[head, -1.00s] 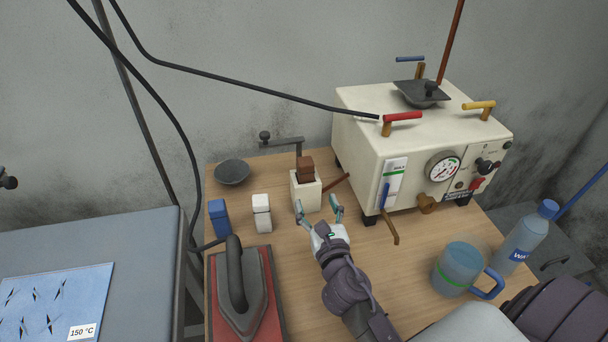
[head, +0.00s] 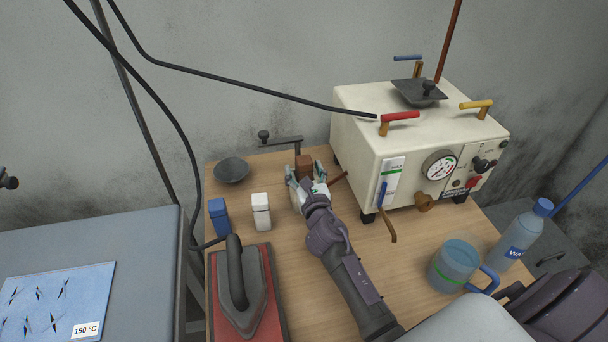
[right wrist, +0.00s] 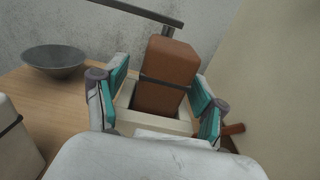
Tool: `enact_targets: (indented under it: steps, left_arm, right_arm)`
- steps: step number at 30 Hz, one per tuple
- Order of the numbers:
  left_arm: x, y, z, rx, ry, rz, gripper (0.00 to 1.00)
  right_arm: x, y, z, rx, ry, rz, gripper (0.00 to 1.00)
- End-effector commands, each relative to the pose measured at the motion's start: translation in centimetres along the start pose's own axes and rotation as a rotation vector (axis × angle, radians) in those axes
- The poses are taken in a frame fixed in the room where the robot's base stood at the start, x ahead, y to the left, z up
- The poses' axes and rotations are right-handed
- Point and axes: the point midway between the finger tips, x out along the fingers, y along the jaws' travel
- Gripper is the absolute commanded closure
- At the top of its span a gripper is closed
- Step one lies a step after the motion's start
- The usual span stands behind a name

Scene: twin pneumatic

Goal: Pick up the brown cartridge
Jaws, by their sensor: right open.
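In the right wrist view the fingers (right wrist: 160,98) are spread, with gaps to the cartridge. My left gripper is not in view.
A dark bowl (head: 231,171), white block (head: 261,212), blue block (head: 219,217) and iron (head: 238,292) stand left of my right arm. The white machine (head: 415,140) is close on the right. A mug (head: 454,266) and bottle (head: 526,235) stand farther right.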

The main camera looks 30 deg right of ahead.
Motion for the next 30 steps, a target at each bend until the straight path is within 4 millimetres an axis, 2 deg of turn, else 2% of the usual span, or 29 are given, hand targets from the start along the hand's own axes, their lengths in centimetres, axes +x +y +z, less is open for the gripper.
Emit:
enact_targets:
  steps: [3, 16, 23, 26, 30]
  left_arm:
    - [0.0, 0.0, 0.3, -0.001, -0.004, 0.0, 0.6]
    - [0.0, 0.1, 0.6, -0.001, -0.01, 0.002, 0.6]
    - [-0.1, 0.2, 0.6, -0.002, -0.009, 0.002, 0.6]
    - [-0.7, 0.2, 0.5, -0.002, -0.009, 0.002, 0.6]
    - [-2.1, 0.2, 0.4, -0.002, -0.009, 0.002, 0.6]
  right_arm:
    - [0.0, 0.0, 0.0, 0.0, 0.0, 0.0, 0.29]
    - [-0.1, 0.0, 0.0, 0.0, 0.0, 0.0, 1.0]
    - [0.0, 0.0, 0.3, 0.0, -0.002, 0.0, 1.0]
    - [0.0, -0.1, 1.4, -0.001, -0.005, 0.0, 1.0]
    - [0.0, -0.1, 4.2, -0.004, -0.008, 0.002, 1.0]
